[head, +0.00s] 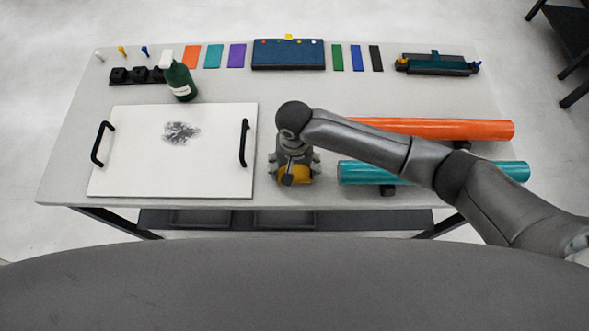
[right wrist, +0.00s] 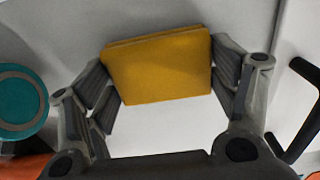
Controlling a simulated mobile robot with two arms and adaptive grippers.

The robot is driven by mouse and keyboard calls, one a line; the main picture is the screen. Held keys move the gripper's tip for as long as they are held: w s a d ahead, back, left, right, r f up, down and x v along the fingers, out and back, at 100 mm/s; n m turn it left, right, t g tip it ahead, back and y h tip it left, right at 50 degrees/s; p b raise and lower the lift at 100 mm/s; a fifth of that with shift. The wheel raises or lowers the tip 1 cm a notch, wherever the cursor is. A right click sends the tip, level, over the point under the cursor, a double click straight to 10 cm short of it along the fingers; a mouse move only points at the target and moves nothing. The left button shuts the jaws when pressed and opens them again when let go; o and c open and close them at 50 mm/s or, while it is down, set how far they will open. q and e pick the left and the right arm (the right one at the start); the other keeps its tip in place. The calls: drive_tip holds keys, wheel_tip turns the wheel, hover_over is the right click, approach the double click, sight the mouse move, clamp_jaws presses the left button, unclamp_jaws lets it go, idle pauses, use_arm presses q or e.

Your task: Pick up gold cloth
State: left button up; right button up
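The gold cloth (head: 297,177) is a folded, flat yellow-gold pad between the fingers of my right gripper (head: 295,165), over the table between the white board and the rolls. In the right wrist view the gold cloth (right wrist: 157,68) spans the gap of the right gripper (right wrist: 163,85), with finger pads against its left and right edges. The gripper is shut on it. I cannot tell whether the cloth is clear of the table. In the head view my gripper hides part of the cloth. My left gripper is not in view.
A white board (head: 215,175) with black handles and a dark smudge lies left on the table (head: 60,165). An orange roll (head: 480,130) and a teal roll (head: 515,171) lie right, under my arm. A green bottle (head: 180,82), colored swatches and a blue box (head: 288,55) stand behind.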

drive_tip(key=shift+c, duration=0.2)
drive_tip(key=shift+r, duration=0.6)
drive_tip(key=s+r, duration=1.2)
drive_tip(key=s, duration=0.2)
drive_tip(key=shift+d, duration=0.3)
drive_tip(key=shift+f, duration=0.1)
